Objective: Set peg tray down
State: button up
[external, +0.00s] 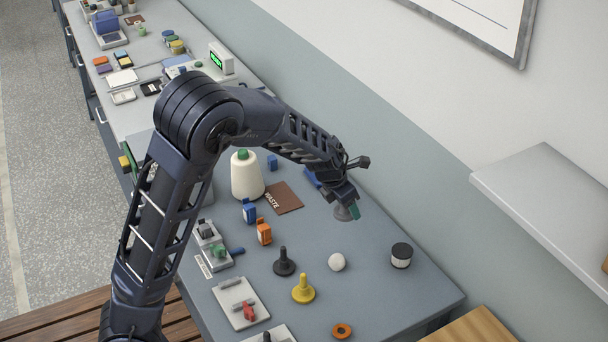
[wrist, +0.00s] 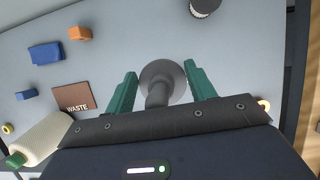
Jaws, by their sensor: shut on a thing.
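The peg tray (wrist: 165,75) is a grey round base with a short post, seen between my gripper's two green fingers in the wrist view. The post points back toward my palm. My gripper (wrist: 161,70) is shut on it, with a finger against either side of the base. In the external view my gripper (external: 349,209) is low over the back of the bench, and part of the grey base (external: 343,214) shows below the fingers. I cannot tell whether the base touches the bench top.
A brown WASTE mat (external: 283,199) and a cream thread cone (external: 247,178) lie left of my gripper. A white ball (external: 337,262), a dark jar (external: 401,256), a black peg stand (external: 284,266) and a yellow one (external: 303,292) stand nearer the front.

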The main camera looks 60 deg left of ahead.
jog(key=s+a+r+n+y, duration=0.15)
jog(key=a+n, duration=0.35)
jog(key=a, duration=0.6)
notch_tip(320, 180, up, 2)
jog(key=n+g+y, duration=0.1)
jog(key=n+y, duration=0.1)
jog(key=n, duration=0.2)
send_over(301, 214)
jog(key=s+d, duration=0.1)
notch_tip(301, 214, down, 19)
jog(key=shift+f, duration=0.1)
jog(key=shift+f, duration=0.1)
jog(key=o, duration=0.7)
jog(key=v, duration=1.2)
jog(key=shift+w+r, duration=0.2)
jog(key=shift+r, duration=0.05)
